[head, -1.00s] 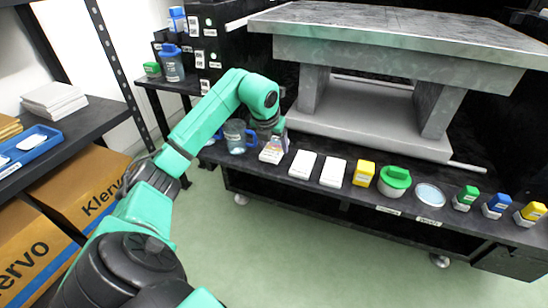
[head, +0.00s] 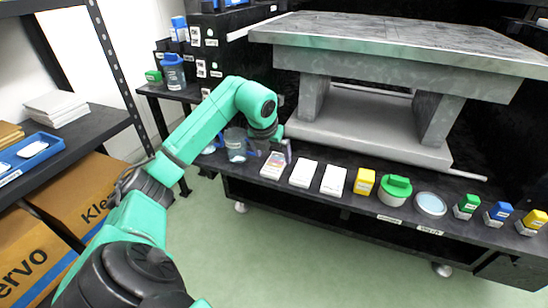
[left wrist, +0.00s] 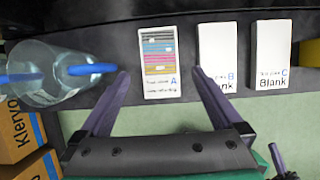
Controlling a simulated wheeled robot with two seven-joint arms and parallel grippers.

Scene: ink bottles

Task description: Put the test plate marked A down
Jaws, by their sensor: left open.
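The test plate marked A (left wrist: 160,62) lies flat on the dark shelf, with coloured stripes on its white face. It also shows in the head view (head: 273,166). My left gripper (left wrist: 160,75) is open, its two purple fingers on either side of plate A and apart from it. In the head view the gripper (head: 277,150) is just above and behind the plate. Blank plates B (left wrist: 217,58) and C (left wrist: 270,55) lie to its right. My right gripper is not in view.
A clear jug with a blue handle (left wrist: 60,80) stands close on the left of plate A. Along the shelf to the right are a yellow bottle (head: 364,181), a green-lidded tub (head: 396,190), a round dish (head: 431,204) and small bottles. A grey press (head: 400,60) stands behind.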

